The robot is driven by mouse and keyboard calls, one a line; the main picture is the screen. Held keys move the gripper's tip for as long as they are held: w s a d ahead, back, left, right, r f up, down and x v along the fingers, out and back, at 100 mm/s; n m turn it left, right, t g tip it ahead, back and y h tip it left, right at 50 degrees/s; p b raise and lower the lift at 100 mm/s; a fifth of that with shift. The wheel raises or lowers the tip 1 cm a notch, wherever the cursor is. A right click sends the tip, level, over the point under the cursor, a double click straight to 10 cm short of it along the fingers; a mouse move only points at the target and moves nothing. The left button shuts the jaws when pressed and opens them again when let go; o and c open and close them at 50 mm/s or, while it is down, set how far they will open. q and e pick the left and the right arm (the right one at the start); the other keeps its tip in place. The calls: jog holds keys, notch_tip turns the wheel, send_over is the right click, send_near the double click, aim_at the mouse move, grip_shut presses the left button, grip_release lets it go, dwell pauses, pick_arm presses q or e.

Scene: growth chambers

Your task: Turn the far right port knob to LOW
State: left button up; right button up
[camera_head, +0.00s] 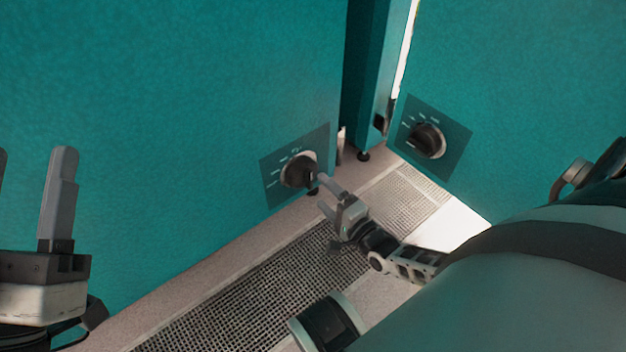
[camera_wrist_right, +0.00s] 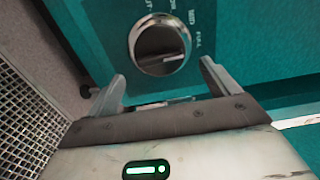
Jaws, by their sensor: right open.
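A dark round knob (camera_head: 299,172) with a silvery rim sits on a grey dial plate on the left teal chamber wall. A second knob (camera_head: 428,140) sits on the right teal chamber wall. My right gripper (camera_head: 323,191) is at the left one of these two knobs, fingers apart. In the right wrist view the knob (camera_wrist_right: 160,46) lies just beyond and between the open fingertips (camera_wrist_right: 163,77), not visibly gripped. A pale mark on its grip bar points right, near the FULL label; MED is beside it, other labels are cut off. My left gripper (camera_head: 30,165) is open and empty at the left edge.
A metal floor grating (camera_head: 250,290) runs along the foot of the left wall, below my right gripper. A narrow gap with a teal post (camera_head: 378,70) separates the two chambers. The left wall is bare between my left gripper and the knob.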

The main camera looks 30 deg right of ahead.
aim_at(311, 182)
jog(key=w+b, duration=0.1)
jog(key=w, duration=0.3)
jog(key=shift+w+a+f, duration=0.1)
jog(key=shift+w+a, duration=0.05)
pick_arm(q)
jog(key=shift+s+d+r+m+h, duration=0.1)
jog(key=shift+s+r+m+h, duration=0.15)
jog(key=shift+r+m+h, duration=0.35)
jog(key=shift+s+r+m+h, duration=0.25)
jog(key=shift+r+m+h, duration=0.1)
jog(key=shift+m+h, duration=0.5)
jog(key=shift+s+d+r+m+h, duration=0.1)
jog(key=shift+s+r+m+h, duration=0.15)
jog(key=shift+r+m+h, duration=0.45)
pick_arm(e)
jog(key=shift+w, duration=0.5)
pick_arm(q)
jog(key=shift+f, duration=0.25)
pick_arm(e)
jog(key=c, duration=0.8)
